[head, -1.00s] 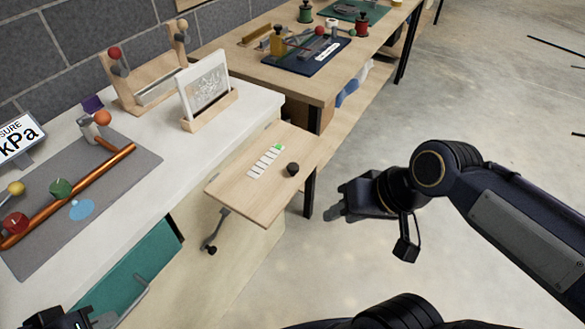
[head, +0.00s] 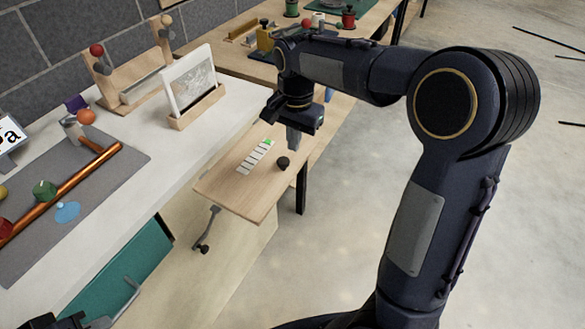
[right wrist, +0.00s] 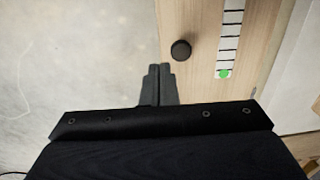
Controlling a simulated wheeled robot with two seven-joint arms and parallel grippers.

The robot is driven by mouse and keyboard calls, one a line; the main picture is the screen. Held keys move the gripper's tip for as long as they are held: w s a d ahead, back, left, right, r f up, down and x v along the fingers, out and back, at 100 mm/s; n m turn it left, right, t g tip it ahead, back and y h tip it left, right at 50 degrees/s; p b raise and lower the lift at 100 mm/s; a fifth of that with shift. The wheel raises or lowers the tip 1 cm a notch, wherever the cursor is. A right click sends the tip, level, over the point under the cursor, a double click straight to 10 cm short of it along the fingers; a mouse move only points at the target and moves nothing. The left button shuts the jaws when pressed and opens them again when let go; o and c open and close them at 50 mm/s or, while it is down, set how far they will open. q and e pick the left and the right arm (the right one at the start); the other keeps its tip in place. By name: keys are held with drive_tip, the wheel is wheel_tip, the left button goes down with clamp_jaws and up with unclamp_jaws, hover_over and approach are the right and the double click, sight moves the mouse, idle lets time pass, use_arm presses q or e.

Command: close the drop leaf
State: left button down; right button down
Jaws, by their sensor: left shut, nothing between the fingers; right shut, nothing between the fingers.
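The drop leaf (head: 222,192) is a light wooden panel standing out level from the white counter's side. It carries a strip of white labels (head: 254,158) with one green mark, and a dark round knob (head: 283,163). A grey bracket (head: 207,230) hangs below its near edge. My right gripper (head: 293,143) is shut and empty, above the leaf's far end near the knob. In the right wrist view its fingertips (right wrist: 160,70) point at the leaf's edge, beside the knob (right wrist: 180,50); contact cannot be told. My left gripper (head: 62,322) shows only partly at the bottom left, apart from the leaf.
The white counter (head: 140,190) holds a framed picture in a wooden stand (head: 196,106), a wooden rack (head: 135,88) and a grey mat (head: 110,167) with a copper pipe. A wooden workbench (head: 232,68) stands behind. The floor (head: 330,240) to the right is clear.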

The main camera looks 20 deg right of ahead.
sight(292, 176)
use_arm(q)
drive_tip(key=shift+f, duration=0.25)
use_arm(e)
wheel_tip(292, 176, down, 10)
drive_tip(key=shift+w+r, duration=0.1)
drive_tip(key=shift+w, duration=0.05)
